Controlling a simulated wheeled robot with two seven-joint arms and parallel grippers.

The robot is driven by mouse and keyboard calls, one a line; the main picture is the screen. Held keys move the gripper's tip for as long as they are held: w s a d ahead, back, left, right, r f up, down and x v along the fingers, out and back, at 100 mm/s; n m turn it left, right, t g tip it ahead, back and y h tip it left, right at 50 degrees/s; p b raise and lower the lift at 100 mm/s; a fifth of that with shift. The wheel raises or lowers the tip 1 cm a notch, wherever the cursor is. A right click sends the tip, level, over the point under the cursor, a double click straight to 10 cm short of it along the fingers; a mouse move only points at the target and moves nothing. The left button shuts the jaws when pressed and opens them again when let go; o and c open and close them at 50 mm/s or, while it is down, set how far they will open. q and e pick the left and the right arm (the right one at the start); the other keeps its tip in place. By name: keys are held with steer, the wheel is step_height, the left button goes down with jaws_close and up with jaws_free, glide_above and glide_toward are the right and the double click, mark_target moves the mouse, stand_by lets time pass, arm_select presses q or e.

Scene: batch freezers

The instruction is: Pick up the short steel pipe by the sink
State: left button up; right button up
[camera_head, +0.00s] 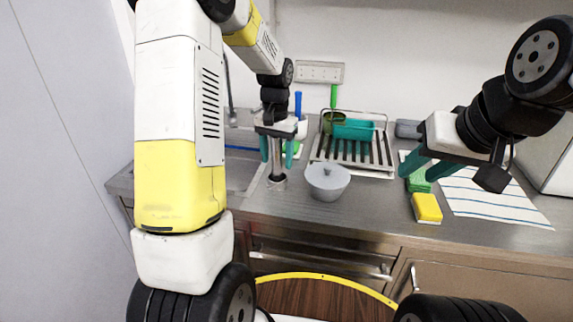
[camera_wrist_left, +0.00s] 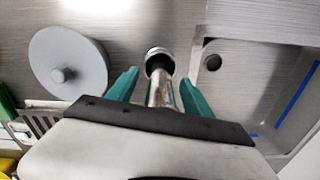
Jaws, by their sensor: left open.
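The short steel pipe (camera_head: 277,176) stands upright on the counter just right of the sink. My left gripper (camera_head: 278,152) is above the counter with its teal fingers open on either side of the pipe's upper part. In the left wrist view the pipe (camera_wrist_left: 160,88) lies between the two spread fingers (camera_wrist_left: 158,90), with visible gaps on both sides. The pipe's upper end is hidden by the gripper. My right gripper (camera_head: 426,169) is at the right, above the green sponge, with its fingers apart and nothing seen between them.
The sink (camera_head: 240,172) is to the left. A dish rack (camera_head: 352,155) stands behind. A yellow sponge (camera_head: 427,206) and striped cloth (camera_head: 490,198) lie at right.

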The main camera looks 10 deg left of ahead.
arm_select(q)
steer(key=shift+c, duration=0.5)
steer(key=c, duration=1.1)
steer(key=shift+c, duration=0.4)
steer(key=shift+r, duration=0.15)
